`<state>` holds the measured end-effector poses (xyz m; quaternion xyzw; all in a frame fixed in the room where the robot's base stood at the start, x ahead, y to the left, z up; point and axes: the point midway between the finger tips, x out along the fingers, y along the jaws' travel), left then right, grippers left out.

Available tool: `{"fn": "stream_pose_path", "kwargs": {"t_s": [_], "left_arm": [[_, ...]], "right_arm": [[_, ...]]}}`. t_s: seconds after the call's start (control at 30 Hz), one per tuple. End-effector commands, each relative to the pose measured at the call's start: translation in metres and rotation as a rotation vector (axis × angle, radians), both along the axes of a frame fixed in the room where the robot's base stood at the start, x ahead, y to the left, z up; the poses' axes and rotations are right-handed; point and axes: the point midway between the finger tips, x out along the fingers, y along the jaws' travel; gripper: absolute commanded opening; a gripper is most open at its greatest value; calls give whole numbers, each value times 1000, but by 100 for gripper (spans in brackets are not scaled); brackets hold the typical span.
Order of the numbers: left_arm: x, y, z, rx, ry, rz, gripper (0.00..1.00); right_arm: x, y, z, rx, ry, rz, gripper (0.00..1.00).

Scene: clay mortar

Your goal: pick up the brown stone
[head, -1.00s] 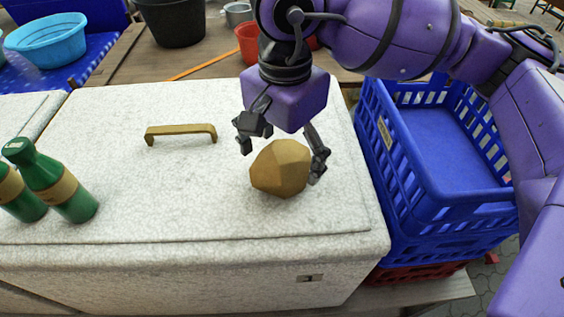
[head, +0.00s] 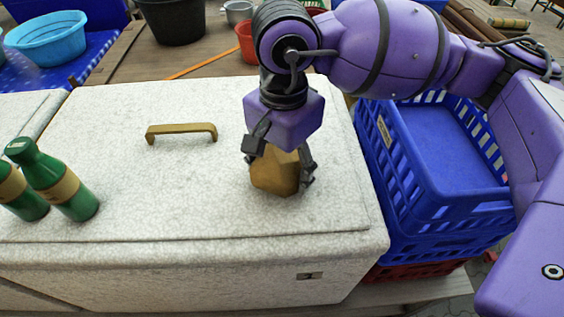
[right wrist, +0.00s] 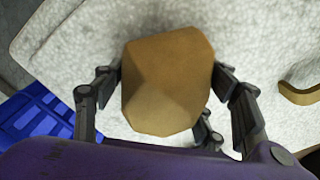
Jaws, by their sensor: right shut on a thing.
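The brown stone (head: 273,176) is a faceted tan-brown lump on the white speckled lid of a chest, right of the lid's middle. My right gripper (head: 279,170) has come down over it from above, with fingers on both sides. In the right wrist view the stone (right wrist: 167,82) fills the space between the fingers of my right gripper (right wrist: 168,88), which is shut on it. The stone appears to rest on the lid still; any gap under it cannot be made out. My left gripper is not in view.
A brass handle (head: 181,131) stands on the white lid (head: 180,205) left of the stone. Two green bottles (head: 58,183) are at the far left. Stacked blue crates (head: 400,185) stand right of the chest. Buckets and a blue basin (head: 48,40) are behind. The lid's front middle is clear.

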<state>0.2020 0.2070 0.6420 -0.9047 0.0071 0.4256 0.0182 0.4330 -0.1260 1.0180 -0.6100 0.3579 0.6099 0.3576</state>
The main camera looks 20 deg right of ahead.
Motion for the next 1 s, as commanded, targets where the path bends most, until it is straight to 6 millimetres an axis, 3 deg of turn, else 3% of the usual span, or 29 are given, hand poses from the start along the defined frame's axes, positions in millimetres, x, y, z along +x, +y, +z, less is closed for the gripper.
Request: {"fn": "stream_pose_path", "kwargs": {"t_s": [0.03, 0.2, 0.57, 0.83, 1.0], "left_arm": [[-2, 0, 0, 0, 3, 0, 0], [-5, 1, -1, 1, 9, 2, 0], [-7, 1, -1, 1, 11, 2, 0], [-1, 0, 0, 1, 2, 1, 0], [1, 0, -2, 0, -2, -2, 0]], "right_arm": [[0, 0, 0, 1, -2, 0, 21], [1, 1, 1, 3, -5, 0, 3], [2, 1, 6, 2, -6, -1, 2], [2, 1, 33, 3, -7, 0, 1], [3, 21, 55, 7, -8, 6, 1]]}}
